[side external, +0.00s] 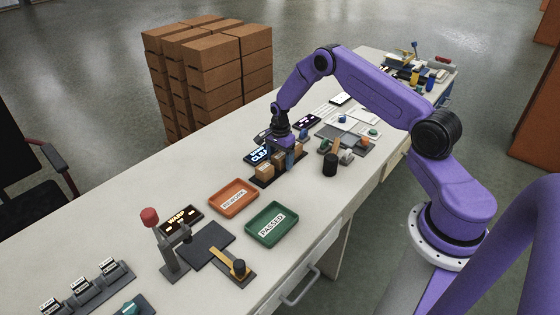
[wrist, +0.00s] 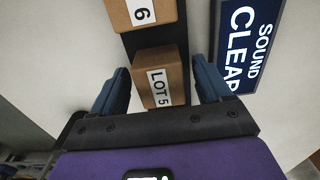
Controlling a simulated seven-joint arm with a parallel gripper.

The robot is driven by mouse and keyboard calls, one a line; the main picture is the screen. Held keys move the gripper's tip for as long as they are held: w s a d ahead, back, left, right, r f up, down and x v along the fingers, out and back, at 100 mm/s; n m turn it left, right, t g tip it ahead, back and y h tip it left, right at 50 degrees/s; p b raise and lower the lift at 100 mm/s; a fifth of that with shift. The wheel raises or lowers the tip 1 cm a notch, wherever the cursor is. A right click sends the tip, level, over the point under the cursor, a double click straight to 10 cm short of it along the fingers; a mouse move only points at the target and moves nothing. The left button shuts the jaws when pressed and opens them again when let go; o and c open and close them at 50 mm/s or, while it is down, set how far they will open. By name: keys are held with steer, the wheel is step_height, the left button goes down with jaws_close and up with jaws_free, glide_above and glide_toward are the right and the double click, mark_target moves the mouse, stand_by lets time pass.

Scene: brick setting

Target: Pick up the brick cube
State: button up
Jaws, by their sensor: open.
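A tan-brown brick cube with a white "LOT 5" label (wrist: 158,80) sits on a dark strip (wrist: 153,46) in the wrist view. A second similar cube, its label showing a "6" (wrist: 142,12), sits farther along the strip, cut by the top edge. My gripper (wrist: 160,82) is open, its two blue-grey fingers on either side of the "LOT 5" cube with gaps visible. In the side external view my gripper (side external: 288,158) is low over the row, partly hiding the cubes. A tan cube (side external: 265,170) shows to its left.
A lit blue "CLEAR" sign (wrist: 248,42) lies close beside the strip. An orange tray (side external: 234,198) and a green "PASSED" tray (side external: 271,225) lie on the table, both empty apart from labels. A black cylinder (side external: 330,165) stands right of my gripper.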

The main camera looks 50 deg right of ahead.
steer(key=shift+c, duration=0.3)
steer(key=c, duration=1.1)
steer(key=shift+o, duration=0.2)
